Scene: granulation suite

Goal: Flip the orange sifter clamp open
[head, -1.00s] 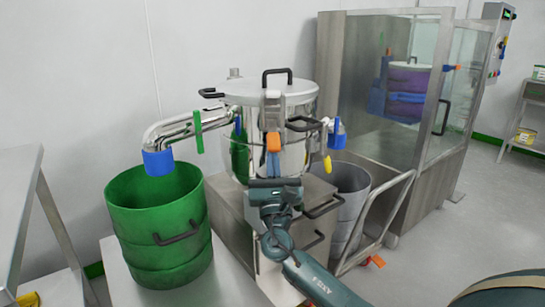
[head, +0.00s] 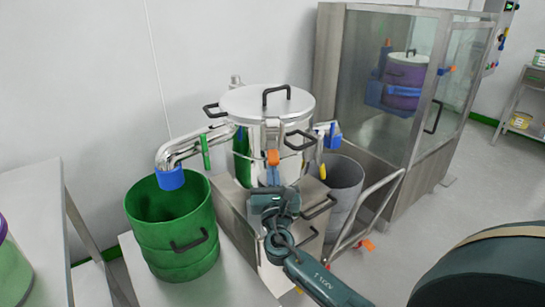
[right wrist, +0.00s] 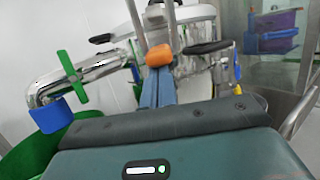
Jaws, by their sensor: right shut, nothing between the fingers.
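The sifter (head: 245,106) is a steel drum with a domed, black-handled lid. On its front, the orange clamp handle (head: 273,157) hangs below a grey metal bracket (head: 272,133), which reaches up to about the lid's rim. My right gripper (head: 273,171) is shut, its blue-grey fingers right below the orange handle, with nothing between them. In the right wrist view the orange handle (right wrist: 159,55) sits at the fingertips, with metal bars rising behind it. Whether they touch is hard to tell. My left gripper is out of view.
A green drum (head: 172,235) stands at left under a blue-ended steel pipe (head: 171,178). A grey bin (head: 345,180) and trolley handle (head: 375,205) are at right. A glass-fronted steel cabinet (head: 390,100) stands behind. Black side handles stick out beside the clamp.

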